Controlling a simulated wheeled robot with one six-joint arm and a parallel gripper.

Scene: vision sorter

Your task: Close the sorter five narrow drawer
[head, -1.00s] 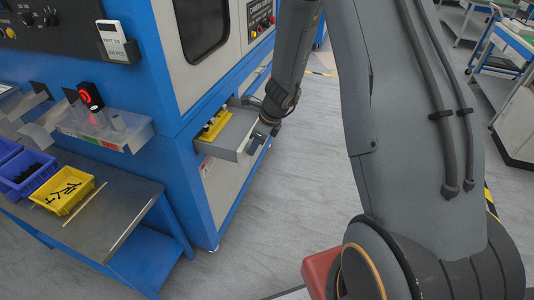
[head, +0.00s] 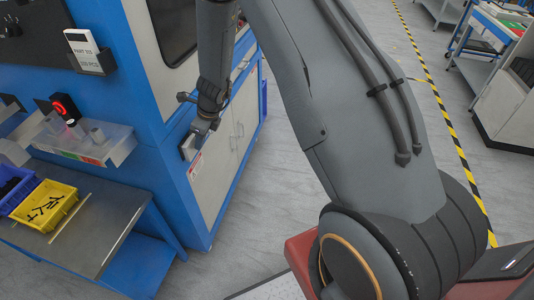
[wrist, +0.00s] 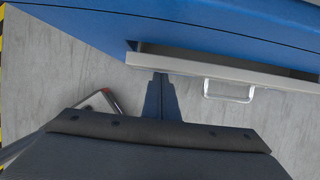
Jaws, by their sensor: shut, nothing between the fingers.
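The sorter's narrow drawer (head: 188,148) is a light grey front low on the blue cabinet, partly hidden behind my gripper in the head view. In the wrist view, the drawer front (wrist: 190,66) is a long grey strip with a pale bar handle (wrist: 229,91). It stands a little out from the blue body, with a narrow dark gap behind it. My gripper (wrist: 160,80) is shut and empty, its fingertips at the drawer front, left of the handle; they seem to touch it. My gripper also shows in the head view (head: 199,135).
The blue sorter cabinet (head: 170,130) stands at left. A metal side table (head: 105,215) holds a yellow bin (head: 45,205) and a blue bin (head: 14,187). A clear tray (head: 85,145) juts out above it. Grey floor (head: 265,190) is open right of the cabinet.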

